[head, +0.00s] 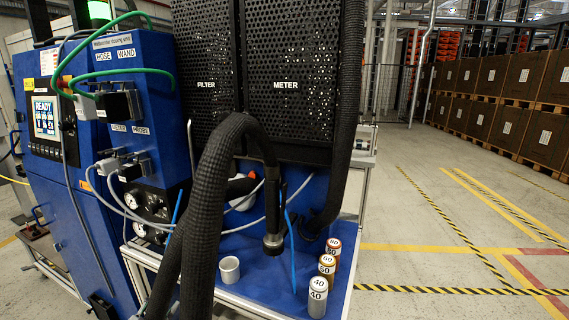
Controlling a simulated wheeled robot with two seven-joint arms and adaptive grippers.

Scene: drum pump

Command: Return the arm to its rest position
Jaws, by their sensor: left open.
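My left gripper (102,306) shows only as a small dark part low at the left, in front of the blue cabinet. It is open and apart from the bench, with nothing seen in it. The rest of my left arm is hardly visible. My right gripper is out of view. A thick black ribbed hose (205,190) rises from the bottom, arches over and ends in a dark nozzle (273,243) over the blue bench top (255,275).
Canisters marked 40 (318,297), 50 (327,268) and 60 (333,250) stand at the bench's right side. A white cup (229,269) stands left of them. The blue cabinet (140,60) carries plugs, cables and a READY screen (45,118). Open floor (440,220) lies right.

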